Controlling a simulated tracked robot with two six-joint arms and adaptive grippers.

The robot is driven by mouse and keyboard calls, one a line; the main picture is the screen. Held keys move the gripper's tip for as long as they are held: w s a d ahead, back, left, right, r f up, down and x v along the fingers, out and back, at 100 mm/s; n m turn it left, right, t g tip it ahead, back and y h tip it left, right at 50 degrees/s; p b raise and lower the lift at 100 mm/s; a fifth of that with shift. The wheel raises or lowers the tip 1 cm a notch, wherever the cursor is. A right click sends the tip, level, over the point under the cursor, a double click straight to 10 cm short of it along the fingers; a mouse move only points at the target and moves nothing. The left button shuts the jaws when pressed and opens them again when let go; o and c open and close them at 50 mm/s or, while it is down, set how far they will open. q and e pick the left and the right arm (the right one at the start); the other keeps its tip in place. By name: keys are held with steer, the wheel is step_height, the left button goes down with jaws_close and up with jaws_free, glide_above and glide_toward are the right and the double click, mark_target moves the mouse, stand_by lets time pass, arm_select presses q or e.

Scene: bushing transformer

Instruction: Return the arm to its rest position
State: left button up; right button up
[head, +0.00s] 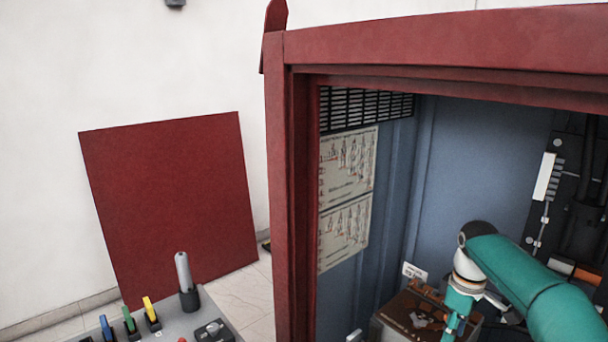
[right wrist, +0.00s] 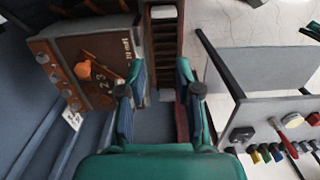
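My right arm (head: 520,285) is teal and comes in from the right in the head view, reaching into the red-framed cabinet (head: 440,55). It bends down at a dark joint to a white and teal wrist (head: 466,280). My right gripper (right wrist: 160,80) is open in the right wrist view, its two teal fingers apart with nothing between them. A brown box (head: 405,315) stands beside the wrist inside the cabinet. In the right wrist view the brown box (right wrist: 90,65), with an orange knob and numbers, is left of the fingers. My left gripper is not in view.
A grey control console (head: 215,325) with coloured levers stands outside, left of the cabinet; it also shows at right in the right wrist view (right wrist: 260,125). A red panel (head: 172,205) leans at the wall. Dark equipment (head: 575,195) lines the cabinet's right side.

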steer(key=s+a+f+g+y, duration=0.1)
steer(key=s+a+f, duration=0.25)
steer(key=f, duration=0.35)
steer(key=s+a+f+g, duration=0.2)
steer(key=s+f, duration=0.2)
steer(key=f, duration=0.3)
steer(key=s+a+f+g+y, duration=0.1)
steer(key=s+a+f, duration=0.25)
steer(key=f, duration=0.35)
steer(key=s+a+f+m+t+y, duration=0.1)
steer(key=s+a+f+m+t, duration=0.1)
steer(key=s+a+f+m, duration=0.3)
steer(key=s+a+f+m+t+y, duration=0.1)
steer(key=s+a+f+m, duration=0.4)
steer(key=s, duration=0.6)
steer(key=shift+s+f+t, duration=0.3)
steer(key=shift+f+t, duration=0.15)
steer(key=shift+t, duration=0.45)
